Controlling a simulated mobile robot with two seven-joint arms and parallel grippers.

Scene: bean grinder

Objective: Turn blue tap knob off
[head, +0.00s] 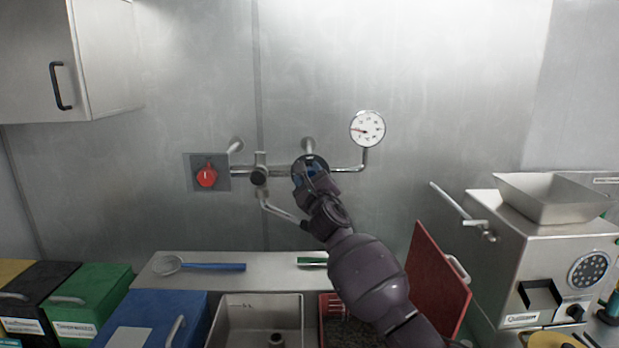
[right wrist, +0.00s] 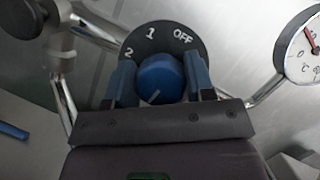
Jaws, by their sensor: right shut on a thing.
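The blue tap knob (right wrist: 160,80) sits on a dark round dial plate (right wrist: 152,36) marked 1, 2 and OFF on the wall pipe. My right gripper (right wrist: 160,84) is shut on the blue knob, one finger on each side of it. A pale pointer line on the knob faces the lower left in the right wrist view, away from the OFF mark. In the head view my right gripper (head: 308,172) covers most of the knob. My left gripper is not in view.
A red knob (head: 206,176) is on the left of the pipe, and a gauge (head: 367,128) on the right. The spout (head: 282,213) hangs close to my right arm. A sink (head: 235,312), an open red lid (head: 436,280) and a grinder (head: 545,262) are below and right.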

